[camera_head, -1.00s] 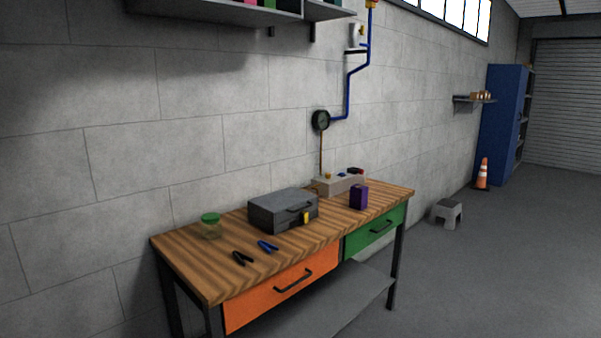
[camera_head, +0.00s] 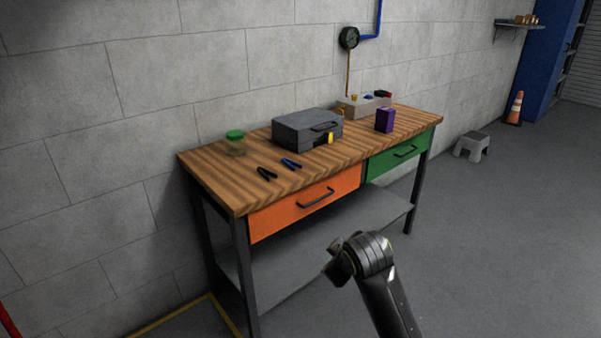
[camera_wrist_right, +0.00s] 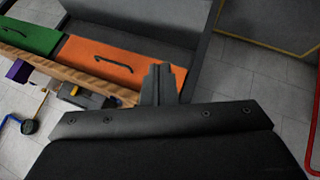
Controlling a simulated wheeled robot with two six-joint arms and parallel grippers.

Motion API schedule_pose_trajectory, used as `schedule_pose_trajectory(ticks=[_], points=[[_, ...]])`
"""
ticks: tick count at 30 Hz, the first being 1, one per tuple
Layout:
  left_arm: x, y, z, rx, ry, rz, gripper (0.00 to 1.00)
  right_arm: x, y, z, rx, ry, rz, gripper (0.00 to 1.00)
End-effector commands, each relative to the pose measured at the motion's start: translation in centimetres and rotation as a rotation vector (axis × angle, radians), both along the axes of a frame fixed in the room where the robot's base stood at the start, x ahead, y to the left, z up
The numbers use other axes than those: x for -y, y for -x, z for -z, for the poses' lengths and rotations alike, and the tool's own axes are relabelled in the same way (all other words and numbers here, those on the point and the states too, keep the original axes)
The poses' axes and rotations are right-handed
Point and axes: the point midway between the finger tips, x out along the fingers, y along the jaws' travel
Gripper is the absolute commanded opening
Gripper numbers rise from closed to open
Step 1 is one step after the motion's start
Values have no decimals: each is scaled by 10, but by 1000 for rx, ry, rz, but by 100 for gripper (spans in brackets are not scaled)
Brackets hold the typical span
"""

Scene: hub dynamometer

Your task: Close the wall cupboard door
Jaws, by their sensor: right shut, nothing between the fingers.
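The wall cupboard and its door do not show in either view now. My right gripper (camera_wrist_right: 160,82) shows in the right wrist view with its fingers together and nothing between them. Behind it in that picture are the workbench's orange drawer (camera_wrist_right: 112,65) and green drawer (camera_wrist_right: 28,33). In the head view part of my right arm rises from the bottom, in front of the bench; its fingertips cannot be made out there. My left gripper is not in view.
The wooden workbench (camera_head: 225,190) stands against the block wall. On it are a green-lidded jar (camera_head: 236,143), a grey toolbox (camera_head: 306,130), pliers and a purple box (camera_head: 385,120). A step stool (camera_head: 472,146) and cone (camera_head: 515,108) stand farther right. Floor at right is open.

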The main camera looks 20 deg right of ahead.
Motion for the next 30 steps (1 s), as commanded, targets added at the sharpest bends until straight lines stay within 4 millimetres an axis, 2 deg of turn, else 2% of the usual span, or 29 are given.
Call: schedule_pose_trajectory(ticks=[1,6,11,15,19,23,24,26,30], points=[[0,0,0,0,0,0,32,-5,-21,-24,32,22,-31,0],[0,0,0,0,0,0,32,-19,-71,-96,107,100,-126,0],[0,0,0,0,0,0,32,-34,-108,-174,179,179,-204,0],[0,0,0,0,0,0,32,-48,-128,-247,241,250,-265,0],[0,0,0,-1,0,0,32,-61,-138,-319,302,320,-316,0],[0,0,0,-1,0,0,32,-75,-137,-393,360,389,-364,0],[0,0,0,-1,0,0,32,-79,-134,-416,379,410,-377,0],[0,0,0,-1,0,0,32,-85,-129,-450,405,444,-396,0],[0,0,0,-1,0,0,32,-98,-107,-529,468,520,-435,0]])
